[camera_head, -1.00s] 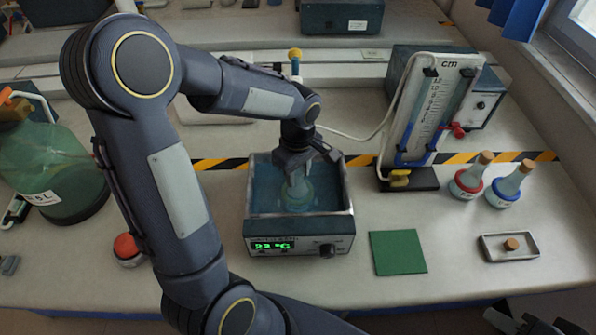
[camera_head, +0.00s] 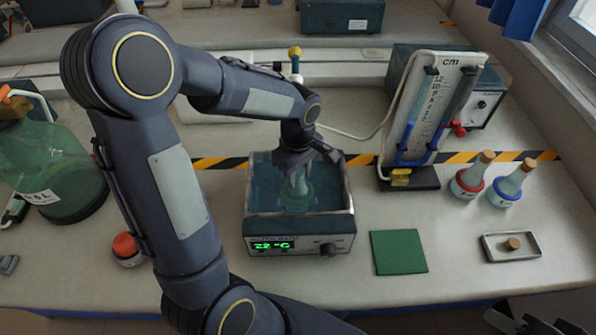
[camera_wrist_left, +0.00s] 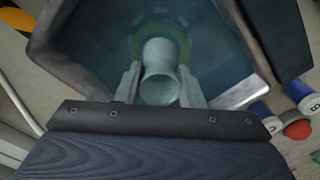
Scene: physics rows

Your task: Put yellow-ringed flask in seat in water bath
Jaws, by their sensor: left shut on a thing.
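The flask (camera_head: 299,186) stands roughly upright inside the water bath (camera_head: 263,229), its lower part down in the blue basin. A yellow-green ring shows around its base, partly hidden by the glass and my gripper. My left gripper (camera_head: 303,163) reaches down over the bath and is shut on the flask's neck. In the left wrist view the neck of the flask (camera_wrist_left: 160,75) lies between the two fingers of my left gripper (camera_wrist_left: 160,88). Whether the flask's base touches the seat is hard to tell. My right gripper is not clearly in view; only a dark part shows at the bottom right corner.
A red-ringed flask (camera_head: 468,181) and a blue-ringed flask (camera_head: 508,187) stand at the right. A manometer stand (camera_head: 428,115) is behind the bath's right side. A green mat (camera_head: 398,252) and a small tray (camera_head: 488,250) lie in front. A large green bottle (camera_head: 60,175) stands left.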

